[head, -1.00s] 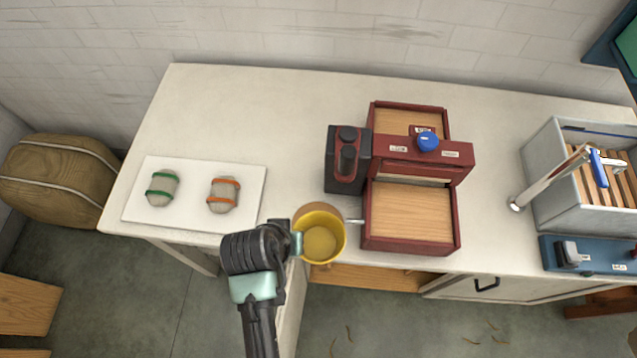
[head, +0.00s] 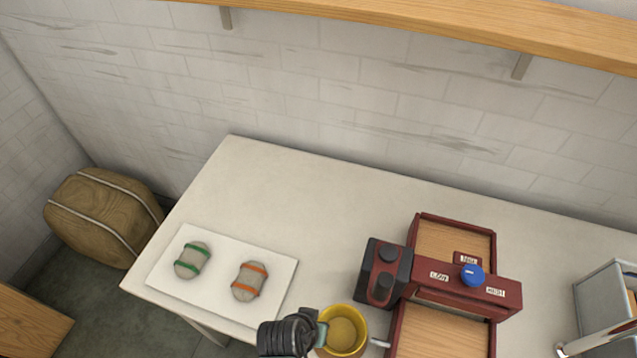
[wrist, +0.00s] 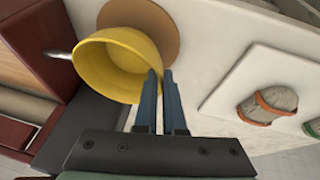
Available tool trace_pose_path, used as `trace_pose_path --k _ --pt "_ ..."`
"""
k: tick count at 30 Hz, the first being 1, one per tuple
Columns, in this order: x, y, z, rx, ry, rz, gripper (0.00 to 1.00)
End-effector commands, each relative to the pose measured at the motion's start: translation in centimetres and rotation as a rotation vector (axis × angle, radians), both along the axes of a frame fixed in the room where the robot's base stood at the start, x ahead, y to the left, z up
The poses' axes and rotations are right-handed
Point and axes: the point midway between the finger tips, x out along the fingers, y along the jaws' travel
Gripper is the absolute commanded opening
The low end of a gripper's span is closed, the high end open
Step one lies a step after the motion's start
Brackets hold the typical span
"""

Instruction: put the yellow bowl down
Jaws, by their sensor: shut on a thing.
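The yellow bowl (head: 343,332) is near the bottom of the head view, left of the red machine. My gripper (head: 321,330) is at its left side. In the wrist view the bowl (wrist: 112,65) is tilted in the picture with its open side showing, and I see nothing in it. My gripper's blue fingers (wrist: 161,92) are shut on its rim. A flat round tan disc (wrist: 150,20) lies on the table, partly hidden by the bowl. I cannot tell how high the bowl is above the table.
The red machine (head: 440,335) and its side rod (head: 380,343) are close on the bowl's right; a dark box (head: 383,273) stands behind. A white board (head: 225,300) with two banded skeins (head: 193,260) lies left. The table's back (head: 300,200) is clear.

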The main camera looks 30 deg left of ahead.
Motion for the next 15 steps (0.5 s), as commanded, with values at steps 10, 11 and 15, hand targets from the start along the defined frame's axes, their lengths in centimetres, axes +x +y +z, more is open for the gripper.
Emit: trace_pose_path --k 10,11,15 --pt "0.0 0.0 -2.1 0.001 -0.001 -0.001 0.0" --pt "0.0 0.0 -2.1 0.001 -0.001 -0.001 0.0" --pt "0.0 0.0 -2.3 0.0 0.0 -0.001 0.0"
